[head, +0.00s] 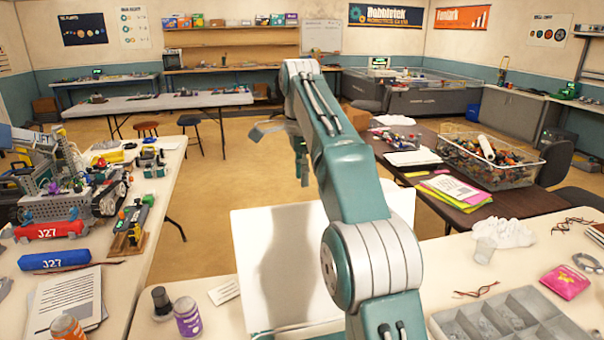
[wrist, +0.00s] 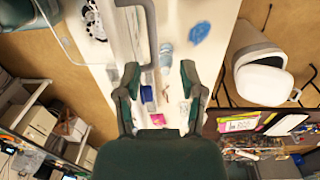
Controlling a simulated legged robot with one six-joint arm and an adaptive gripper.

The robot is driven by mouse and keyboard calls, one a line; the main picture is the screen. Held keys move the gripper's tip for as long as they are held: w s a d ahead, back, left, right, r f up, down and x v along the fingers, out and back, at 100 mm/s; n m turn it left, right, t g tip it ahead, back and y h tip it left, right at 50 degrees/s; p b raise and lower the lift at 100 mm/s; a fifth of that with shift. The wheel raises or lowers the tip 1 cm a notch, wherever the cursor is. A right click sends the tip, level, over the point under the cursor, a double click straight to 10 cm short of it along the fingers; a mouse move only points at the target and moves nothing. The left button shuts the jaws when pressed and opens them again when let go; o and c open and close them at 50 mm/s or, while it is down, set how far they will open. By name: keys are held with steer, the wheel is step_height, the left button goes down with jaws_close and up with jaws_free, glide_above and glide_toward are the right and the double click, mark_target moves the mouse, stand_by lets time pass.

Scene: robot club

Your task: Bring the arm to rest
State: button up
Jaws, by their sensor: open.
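My arm rises from the bottom of the head view and reaches up and forward over the aisle between the tables. My gripper (wrist: 160,80) is open in the wrist view, with its two dark green fingers spread apart and nothing between them in contact. In the head view the gripper is partly hidden behind my arm's links. Through the fingers, the wrist view shows a white table (wrist: 215,14) some distance beyond, with small items on it.
At right are a wire basket (head: 490,160), a grey divided tray (head: 500,318) and a clear cup (head: 484,251). Jars (head: 187,316) stand near the front left. Open floor (head: 215,215) lies between the tables.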

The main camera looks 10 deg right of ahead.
steer(key=shift+s+r, duration=0.1)
steer(key=shift+r, duration=0.05)
steer(key=s+n+t, duration=0.3)
steer(key=s+n, duration=0.6)
steer(key=s, duration=0.6)
steer(key=s+f+n+t, duration=0.3)
steer(key=s+f+n, duration=0.6)
steer(key=s+f, duration=0.5)
steer(key=s, duration=0.3)
steer(key=shift+s, duration=0.2)
steer(key=shift+d, duration=0.15)
